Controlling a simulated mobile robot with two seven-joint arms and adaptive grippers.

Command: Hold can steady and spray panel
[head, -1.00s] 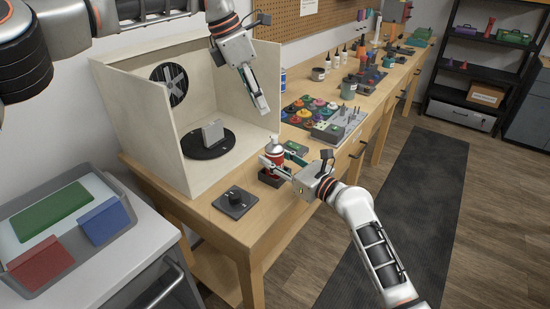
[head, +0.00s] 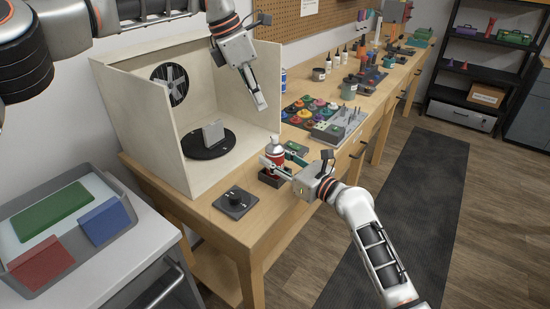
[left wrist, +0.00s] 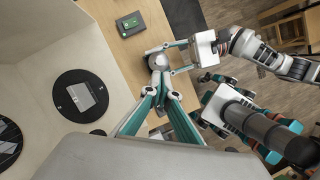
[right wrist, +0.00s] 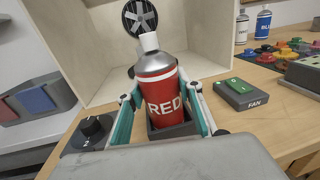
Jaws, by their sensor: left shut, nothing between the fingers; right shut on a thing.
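The red spray can (head: 274,155), labelled RED, stands upright in a dark square holder (head: 271,179); it also shows in the right wrist view (right wrist: 163,95). My right gripper (head: 277,167) is shut on the can, a finger on each side. My left gripper (head: 260,102) is shut and empty, pointing down above and behind the can, in front of the booth's right wall. The grey panel (head: 213,132) stands on a round black turntable (head: 207,150) inside the open cream spray booth (head: 145,135). The panel also shows in the left wrist view (left wrist: 82,96).
A black dial box (head: 235,203) sits at the bench's front left. A green-topped box marked FAN (right wrist: 244,92) lies right of the can. Coloured caps and bottles fill the bench beyond. A tray with coloured panels (head: 118,235) stands at left.

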